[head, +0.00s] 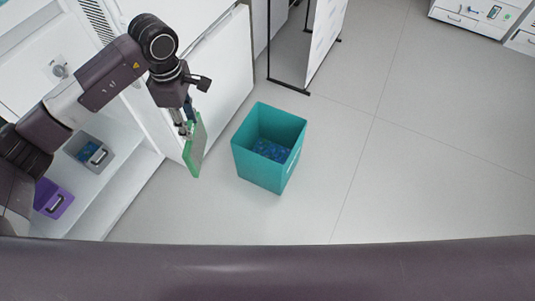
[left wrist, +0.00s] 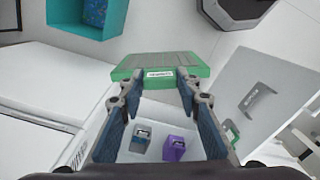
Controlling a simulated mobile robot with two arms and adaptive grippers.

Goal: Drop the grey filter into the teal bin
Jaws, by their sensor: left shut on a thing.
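My left gripper (head: 187,128) is shut on a flat green panel (head: 194,150), held upright just left of the teal bin in the head view. In the left wrist view the same green panel (left wrist: 160,66), with a small white label, spans the tips of my left gripper (left wrist: 160,84). The teal bin (left wrist: 58,14) also shows at the top left of the left wrist view. My right gripper is not in view.
A grey container (head: 100,160) and a purple container (head: 54,199) sit in a white recess at the left. A white cabinet (head: 222,75) stands behind my left arm. A black-framed panel (head: 298,50) stands behind the teal bin. The floor to the right is clear.

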